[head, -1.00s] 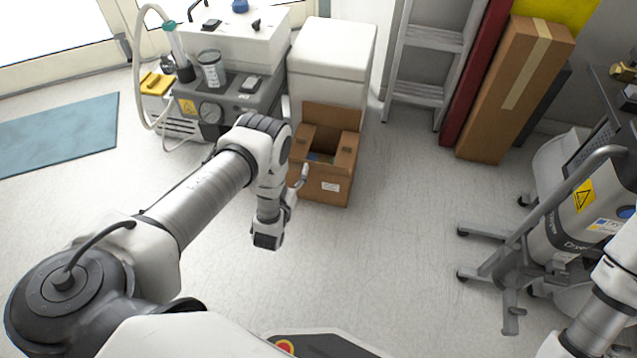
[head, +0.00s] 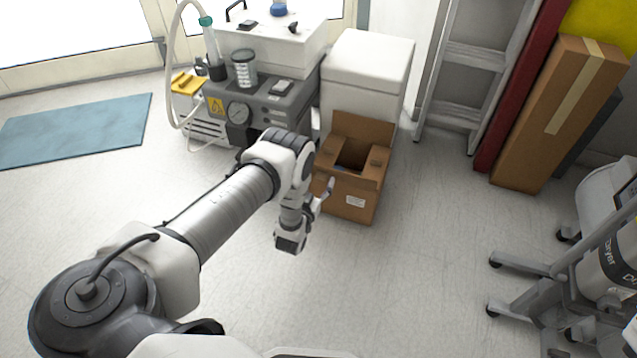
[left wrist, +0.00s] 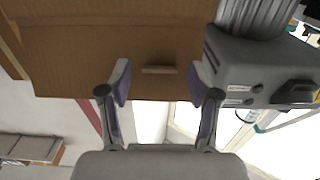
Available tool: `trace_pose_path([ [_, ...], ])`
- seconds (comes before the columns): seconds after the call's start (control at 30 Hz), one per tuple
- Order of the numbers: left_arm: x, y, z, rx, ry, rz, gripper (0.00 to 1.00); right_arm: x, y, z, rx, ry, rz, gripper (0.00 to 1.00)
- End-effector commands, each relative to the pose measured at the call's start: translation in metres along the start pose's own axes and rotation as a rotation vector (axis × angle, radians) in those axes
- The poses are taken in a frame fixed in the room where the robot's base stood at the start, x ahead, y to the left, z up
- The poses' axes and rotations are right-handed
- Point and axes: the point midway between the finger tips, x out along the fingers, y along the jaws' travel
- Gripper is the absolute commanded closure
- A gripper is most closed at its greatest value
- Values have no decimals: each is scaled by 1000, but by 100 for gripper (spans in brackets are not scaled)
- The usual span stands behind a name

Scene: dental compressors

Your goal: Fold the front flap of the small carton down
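The small brown carton (head: 349,198) stands on the floor in front of a white box, with a label on its front. Its rear flap (head: 362,132) stands upright, and its top is open. How its front flap lies is hard to tell in the head view. My left gripper (head: 326,191) is at the carton's front left; one pale finger shows there. In the left wrist view my left gripper (left wrist: 162,82) is open, its fingers apart before a brown cardboard panel (left wrist: 90,60) with a slot. Contact cannot be told. My right gripper is out of view.
A grey compressor unit (head: 262,108) stands left of the carton, and the white box (head: 366,65) behind it. A ladder (head: 462,80) and a tall carton (head: 545,130) lean at the back right. A wheeled dryer (head: 600,255) stands right. The floor between is clear.

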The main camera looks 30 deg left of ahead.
Motion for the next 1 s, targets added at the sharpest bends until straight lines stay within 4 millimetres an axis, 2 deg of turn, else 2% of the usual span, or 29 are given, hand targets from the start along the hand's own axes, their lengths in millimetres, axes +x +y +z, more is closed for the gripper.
trace_pose_path([
  [0.03, 0, 0, 0, 0, 0, 0, 55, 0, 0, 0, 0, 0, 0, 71],
  [0.1, 0, 0, 0, 0, 0, 0, 80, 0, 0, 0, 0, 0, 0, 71],
  [0.17, 0, 0, 0, 0, 0, 0, 100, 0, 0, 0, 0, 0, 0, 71],
  [0.57, 1, 0, -5, 0, -33, 0, 100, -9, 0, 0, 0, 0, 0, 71],
  [0.77, 5, 0, -13, -1, -123, 0, 100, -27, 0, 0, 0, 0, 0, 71],
  [1.0, 14, 0, -22, -1, -306, -1, 100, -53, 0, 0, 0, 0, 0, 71],
])
